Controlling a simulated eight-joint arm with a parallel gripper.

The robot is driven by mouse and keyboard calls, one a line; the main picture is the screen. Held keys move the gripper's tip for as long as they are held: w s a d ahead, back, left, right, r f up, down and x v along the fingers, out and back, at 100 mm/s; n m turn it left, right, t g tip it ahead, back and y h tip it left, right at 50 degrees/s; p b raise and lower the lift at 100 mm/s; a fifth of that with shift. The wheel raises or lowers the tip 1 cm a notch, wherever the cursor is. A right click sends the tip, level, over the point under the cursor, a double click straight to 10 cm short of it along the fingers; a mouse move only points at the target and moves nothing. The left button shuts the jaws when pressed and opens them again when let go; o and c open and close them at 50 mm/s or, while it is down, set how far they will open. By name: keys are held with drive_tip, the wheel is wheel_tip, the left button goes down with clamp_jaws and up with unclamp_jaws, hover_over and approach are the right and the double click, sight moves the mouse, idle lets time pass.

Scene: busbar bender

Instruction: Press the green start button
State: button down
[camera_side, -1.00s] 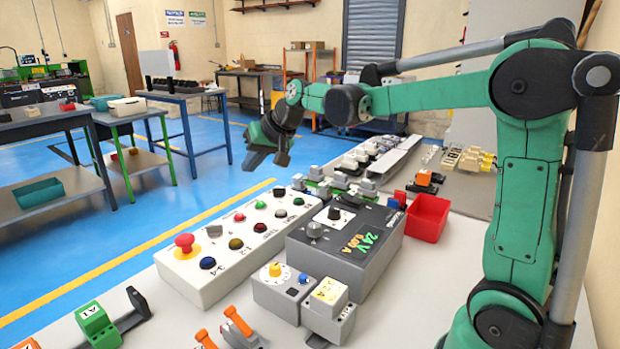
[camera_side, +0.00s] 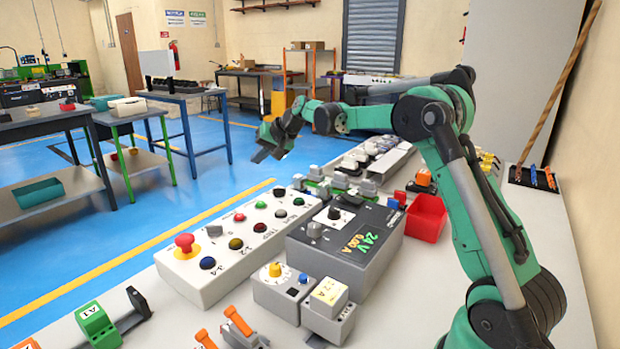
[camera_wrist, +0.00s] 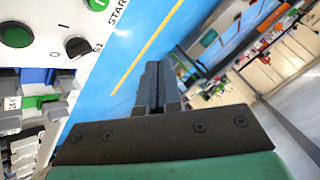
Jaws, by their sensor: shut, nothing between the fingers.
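The green start button (camera_wrist: 97,4) shows at the top edge of the wrist view, partly cut off, with START printed beside it. In the side view I take it to be the green button (camera_side: 261,204) in the far row of the white control panel (camera_side: 205,288), beside a black knob (camera_side: 280,192). My gripper (camera_side: 264,155) hangs above and beyond the panel's far end, apart from the button. In the wrist view its dark fingers (camera_wrist: 153,88) are together and empty, over the blue floor.
Another green button (camera_wrist: 15,35) sits on the panel near the black S1 knob (camera_wrist: 78,47). A grey power supply (camera_side: 345,250) and a red bin (camera_side: 427,218) stand right of the panel. Terminal blocks line the bench behind. Air above the panel is clear.

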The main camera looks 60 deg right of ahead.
sight(263, 204)
drive_tip(key=shift+f, duration=4.3)
drive_tip(key=shift+f, duration=0.1)
drive_tip(key=shift+f, duration=0.35)
drive_tip(key=shift+f, duration=0.4)
drive_tip(key=shift+r, duration=0.85)
drive_tip(key=shift+r, duration=0.1)
drive_tip(key=shift+r, duration=2.4)
